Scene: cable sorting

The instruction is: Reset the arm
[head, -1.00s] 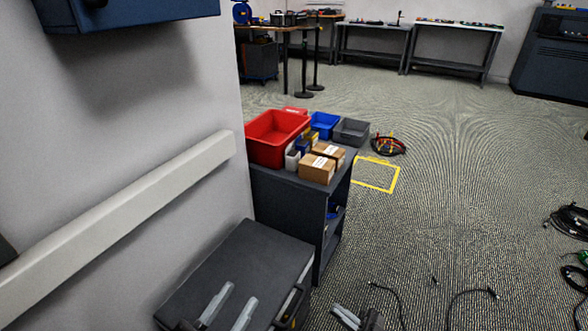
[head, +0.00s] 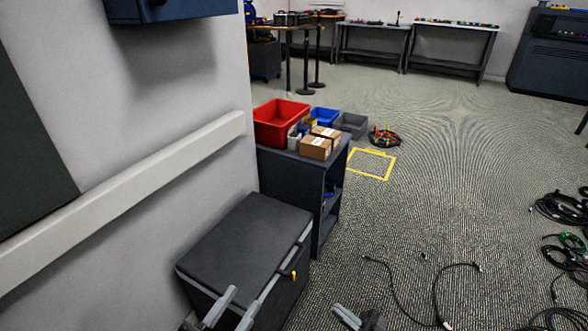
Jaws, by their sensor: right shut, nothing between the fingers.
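My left gripper (head: 246,298) is at the bottom of the head view, in front of a dark grey chest. Its two pale fingers are spread apart with nothing seen between them. My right gripper (head: 346,314) is at the bottom edge, to the right of the left one and over the carpet. Its pale fingers are together and it holds nothing. Most of both arms is out of view.
The dark chest (head: 244,234) and a shelf unit (head: 292,187) with bins and boxes stand along the wall at left. Loose cables (head: 437,290) lie on the carpet ahead and more lie at right (head: 562,208). The middle carpet is open.

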